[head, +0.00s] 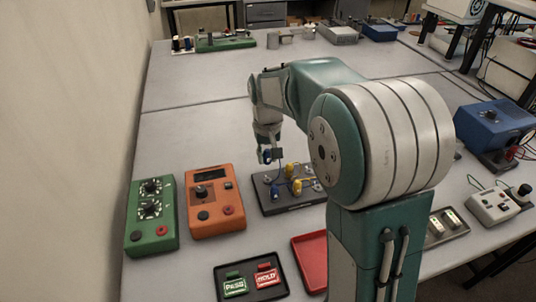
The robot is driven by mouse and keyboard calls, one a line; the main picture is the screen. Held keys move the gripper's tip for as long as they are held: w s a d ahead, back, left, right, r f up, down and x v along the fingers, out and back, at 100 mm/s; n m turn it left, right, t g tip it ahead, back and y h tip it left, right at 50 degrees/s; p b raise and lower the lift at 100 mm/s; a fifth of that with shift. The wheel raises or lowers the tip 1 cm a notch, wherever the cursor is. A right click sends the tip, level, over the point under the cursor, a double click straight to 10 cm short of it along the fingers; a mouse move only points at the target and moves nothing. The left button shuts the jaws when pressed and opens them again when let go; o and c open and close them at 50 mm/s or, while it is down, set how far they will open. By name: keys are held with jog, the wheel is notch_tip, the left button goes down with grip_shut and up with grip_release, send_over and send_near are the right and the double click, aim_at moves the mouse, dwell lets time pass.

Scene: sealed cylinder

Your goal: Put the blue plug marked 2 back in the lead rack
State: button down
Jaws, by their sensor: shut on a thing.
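My gripper (269,151) is shut on a small blue plug (266,157), held above the back left part of a dark board (293,208). Its marking is too small to read. The board carries yellow plugs (297,186), another small blue piece (275,190) and pale metal fittings. A thin dark lead seems to hang from below my gripper toward the board. I cannot tell for sure which thing is the lead rack; a small white stand with dark upright pieces (182,45) is at the far left. My arm hides the board's right side.
A green box (152,215) and an orange meter (214,203) stand left of the board. In front are a black tray (250,290) with PASS and HOLD tags and a red tray (311,262). A blue box (493,128) stands right. The table behind my gripper is clear.

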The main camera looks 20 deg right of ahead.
aim_at(267, 149)
notch_tip(267, 149, down, 2)
jog(key=shift+a+f, duration=0.1)
jog(key=shift+f, duration=1.75)
jog(key=shift+f, duration=0.45)
dwell(0.9)
jog(key=shift+c, duration=2)
grip_release()
notch_tip(267, 149, up, 11)
jog(key=shift+r, duration=0.4)
